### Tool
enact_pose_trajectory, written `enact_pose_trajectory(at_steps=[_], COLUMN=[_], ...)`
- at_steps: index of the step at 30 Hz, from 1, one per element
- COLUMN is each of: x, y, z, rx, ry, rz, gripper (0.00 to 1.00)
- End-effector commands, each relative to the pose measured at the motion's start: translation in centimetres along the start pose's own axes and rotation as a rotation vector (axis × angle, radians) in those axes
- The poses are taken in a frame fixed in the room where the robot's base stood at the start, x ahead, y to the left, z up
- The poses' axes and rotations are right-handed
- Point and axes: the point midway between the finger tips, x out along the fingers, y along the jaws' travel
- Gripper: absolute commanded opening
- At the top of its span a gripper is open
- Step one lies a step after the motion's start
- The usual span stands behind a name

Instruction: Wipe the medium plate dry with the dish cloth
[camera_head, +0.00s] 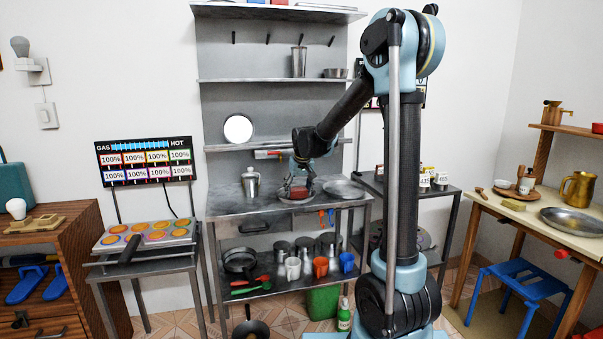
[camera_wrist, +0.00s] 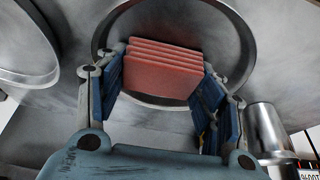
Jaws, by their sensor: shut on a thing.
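The dish cloth (camera_wrist: 162,76) is a folded, layered red-pink block. My gripper (camera_head: 301,180) is shut on it, with a blue-padded finger at each side in the wrist view. The cloth (camera_head: 299,192) is over a round metal plate (camera_head: 297,202) on the steel counter, inside its rim in the wrist view (camera_wrist: 247,45). I take this to be the medium plate. I cannot tell whether cloth and plate touch. A second metal plate (camera_head: 344,189) lies to the right on the counter. It shows at the left of the wrist view (camera_wrist: 22,75).
A metal pot (camera_head: 250,183) stands left of the plate on the counter; a metal vessel (camera_wrist: 269,130) shows at lower right in the wrist view. A white round plate (camera_head: 238,128) stands on the shelf behind. The counter's front edge (camera_head: 270,213) is clear.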

Motion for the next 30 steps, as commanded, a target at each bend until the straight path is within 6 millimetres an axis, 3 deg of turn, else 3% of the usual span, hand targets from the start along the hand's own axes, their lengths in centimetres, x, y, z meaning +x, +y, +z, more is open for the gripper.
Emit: enact_pose_trajectory(at_steps=[3,7,30], x=[-0.1,-2.0,-7.4], y=[1.0,0.9,0.6], z=[0.3,-0.5,-2.8], rx=[0.0,-0.001,-0.004], ry=[0.0,0.0,0.0], rz=[0.001,0.001,-0.001], gripper=[0.4,0.4,0.4])
